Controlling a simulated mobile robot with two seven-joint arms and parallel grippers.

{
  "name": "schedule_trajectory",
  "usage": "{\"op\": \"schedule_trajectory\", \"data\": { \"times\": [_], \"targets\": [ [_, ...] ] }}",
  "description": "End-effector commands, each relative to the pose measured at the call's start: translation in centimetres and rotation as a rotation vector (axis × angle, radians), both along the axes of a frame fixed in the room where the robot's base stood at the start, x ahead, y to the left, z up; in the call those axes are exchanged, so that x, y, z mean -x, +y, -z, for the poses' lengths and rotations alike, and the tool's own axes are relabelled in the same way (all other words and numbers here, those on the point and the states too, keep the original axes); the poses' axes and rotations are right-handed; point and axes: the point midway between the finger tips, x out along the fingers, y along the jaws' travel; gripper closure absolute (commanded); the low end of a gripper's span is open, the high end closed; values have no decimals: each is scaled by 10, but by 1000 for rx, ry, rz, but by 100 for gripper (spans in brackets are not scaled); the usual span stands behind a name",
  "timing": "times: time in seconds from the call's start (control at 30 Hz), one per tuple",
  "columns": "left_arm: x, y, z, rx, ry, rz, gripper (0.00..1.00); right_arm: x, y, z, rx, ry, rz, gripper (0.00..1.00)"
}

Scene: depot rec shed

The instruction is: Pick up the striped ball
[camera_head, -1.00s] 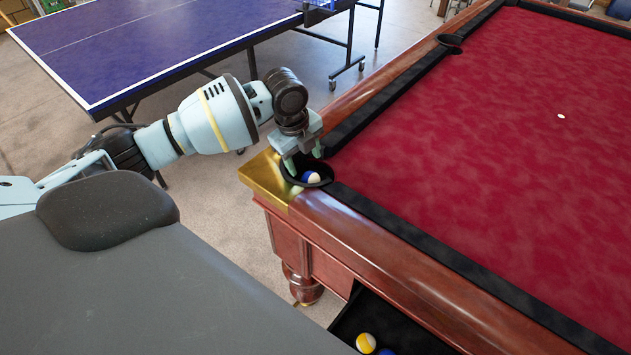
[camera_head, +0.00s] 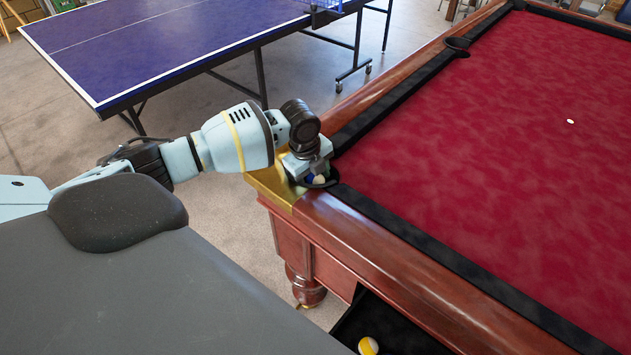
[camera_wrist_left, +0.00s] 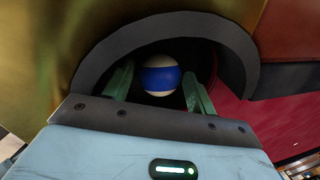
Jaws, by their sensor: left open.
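The striped ball (camera_head: 318,179), white with a blue band, sits in the corner pocket (camera_head: 331,182) of the pool table (camera_head: 400,282). In the left wrist view the ball (camera_wrist_left: 161,77) lies between the two green fingers of my left gripper (camera_wrist_left: 158,88). The fingers are spread, one on each side of the ball, with a dark gap visible beside it. In the head view the gripper (camera_head: 312,178) reaches down into the pocket, and its fingertips are mostly hidden. My right gripper is not in view.
A yellow-and-white ball (camera_head: 368,346) lies in the black tray (camera_head: 400,327) below the pool table's side. A blue ping-pong table (camera_head: 170,45) stands behind my left arm. A small white spot (camera_head: 570,121) shows on the red cloth.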

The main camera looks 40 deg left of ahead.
Motion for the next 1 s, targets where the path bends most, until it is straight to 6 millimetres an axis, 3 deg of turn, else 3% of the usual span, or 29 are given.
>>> {"op": "schedule_trajectory", "data": {
  "times": [0.17,0.43,0.77,1.0],
  "targets": [
    [0,0,0,0,0,0,45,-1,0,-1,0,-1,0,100],
    [0,0,-1,0,0,0,79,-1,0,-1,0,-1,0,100],
    [-1,0,-10,0,-4,0,80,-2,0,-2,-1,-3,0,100],
    [-1,0,-52,1,-6,2,80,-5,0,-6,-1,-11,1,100]
  ]
}}
